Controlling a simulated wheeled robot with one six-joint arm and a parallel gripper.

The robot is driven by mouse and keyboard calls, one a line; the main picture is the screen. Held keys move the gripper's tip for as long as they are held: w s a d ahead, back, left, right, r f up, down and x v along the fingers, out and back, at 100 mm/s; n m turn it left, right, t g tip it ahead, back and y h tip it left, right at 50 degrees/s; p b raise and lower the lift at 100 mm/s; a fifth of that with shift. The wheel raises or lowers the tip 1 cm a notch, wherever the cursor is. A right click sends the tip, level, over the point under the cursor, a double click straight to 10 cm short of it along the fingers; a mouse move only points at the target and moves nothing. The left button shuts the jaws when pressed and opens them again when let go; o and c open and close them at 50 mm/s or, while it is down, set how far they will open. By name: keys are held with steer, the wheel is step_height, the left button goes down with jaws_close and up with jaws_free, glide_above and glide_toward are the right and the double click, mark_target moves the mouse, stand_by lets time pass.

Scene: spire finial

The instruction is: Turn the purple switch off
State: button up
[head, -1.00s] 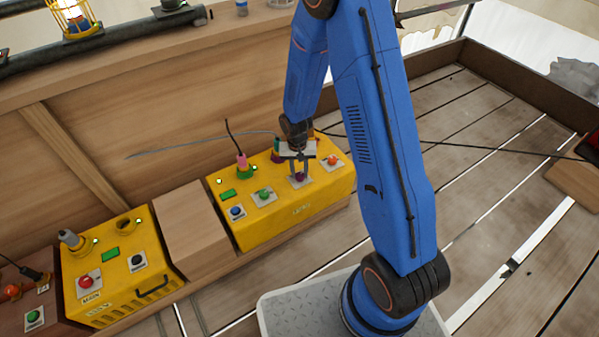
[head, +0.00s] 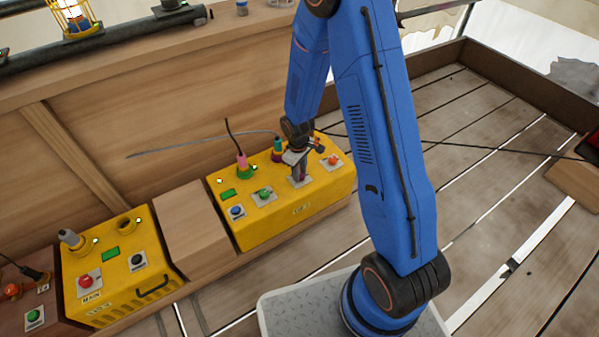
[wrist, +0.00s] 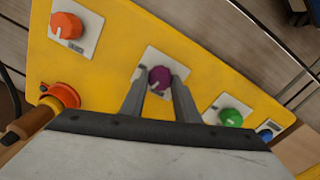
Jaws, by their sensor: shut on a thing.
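The purple switch (wrist: 160,78) is a round knob with a pale mark on a white plate. It sits on the yellow control box (head: 262,235), between the orange knob and the green knob. My gripper (wrist: 158,84) is over the plate, its two fingers on either side of the purple knob and shut on it. In the head view my gripper (head: 300,176) points down at the box and mostly hides the purple knob. The mark on the knob points toward the lower left in the wrist view.
An orange knob (head: 333,159), a green knob (head: 264,194) and a blue knob (head: 236,211) share the box top. Plugs with cables, one pink (head: 241,161) and one teal (head: 277,150), stand behind them. A second yellow box (head: 120,262) stands at left beyond a wooden block (head: 196,228).

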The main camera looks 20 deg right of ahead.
steer(key=shift+n, duration=1.6)
steer(key=o, duration=1)
steer(key=shift+o, duration=0.2)
steer(key=shift+r, duration=0.1)
step_height(320, 180, up, 17)
steer(key=shift+s+a, duration=0.2)
steer(key=shift+s, duration=0.2)
steer(key=shift+r, duration=0.1)
